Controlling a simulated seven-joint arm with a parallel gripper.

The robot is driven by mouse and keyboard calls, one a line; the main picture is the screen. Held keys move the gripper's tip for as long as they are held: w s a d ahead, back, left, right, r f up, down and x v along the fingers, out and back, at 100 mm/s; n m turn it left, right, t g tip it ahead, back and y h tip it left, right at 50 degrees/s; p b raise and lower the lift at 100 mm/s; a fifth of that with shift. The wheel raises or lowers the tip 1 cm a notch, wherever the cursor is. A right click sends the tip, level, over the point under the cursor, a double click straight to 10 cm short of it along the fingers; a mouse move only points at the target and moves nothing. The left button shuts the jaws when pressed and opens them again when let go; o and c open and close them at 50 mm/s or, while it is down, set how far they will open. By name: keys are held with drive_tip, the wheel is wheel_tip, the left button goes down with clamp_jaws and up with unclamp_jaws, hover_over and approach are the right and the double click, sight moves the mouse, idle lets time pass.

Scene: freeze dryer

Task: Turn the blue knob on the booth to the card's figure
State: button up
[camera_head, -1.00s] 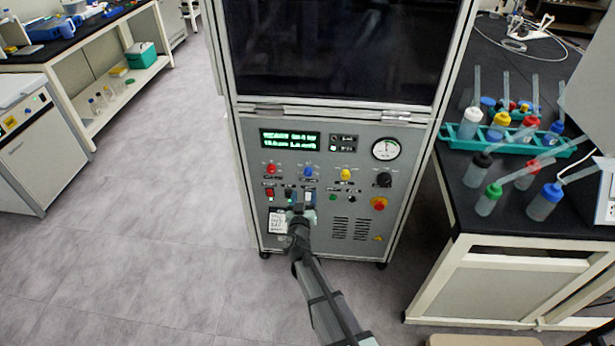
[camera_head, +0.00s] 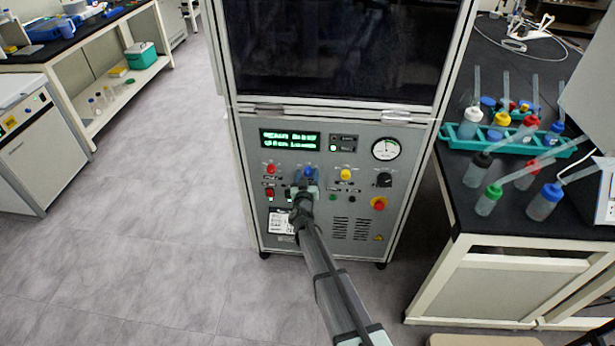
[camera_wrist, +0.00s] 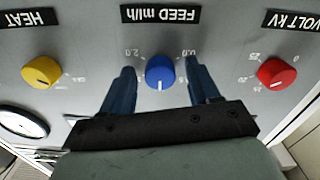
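The blue knob (camera_head: 308,172) is the middle of three coloured knobs on the booth's grey front panel (camera_head: 338,215). In the wrist view the picture is upside down, and the blue knob (camera_wrist: 160,72) sits under the label FEED ml/h, its white mark pointing down in the picture. My gripper (camera_head: 306,185) is open in front of it. Its two dark blue fingers stand to the left and right of the knob, with gaps on both sides. The white card (camera_head: 280,221) is at the panel's lower left; its writing is too small to read.
A red knob (camera_wrist: 277,73) and a yellow knob (camera_wrist: 42,72) flank the blue one. A gauge (camera_head: 386,149), a black knob (camera_head: 384,180) and a red button (camera_head: 379,203) are on the panel's right. A bench with bottles stands to the right.

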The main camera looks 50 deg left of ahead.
drive_tip(key=c, duration=1)
drive_tip(key=shift+m, duration=0.3)
drive_tip(key=m, duration=0.5)
drive_tip(key=shift+m, duration=0.3)
drive_tip(key=m, duration=0.5)
drive_tip(key=shift+m, duration=0.4)
drive_tip(key=o, duration=1)
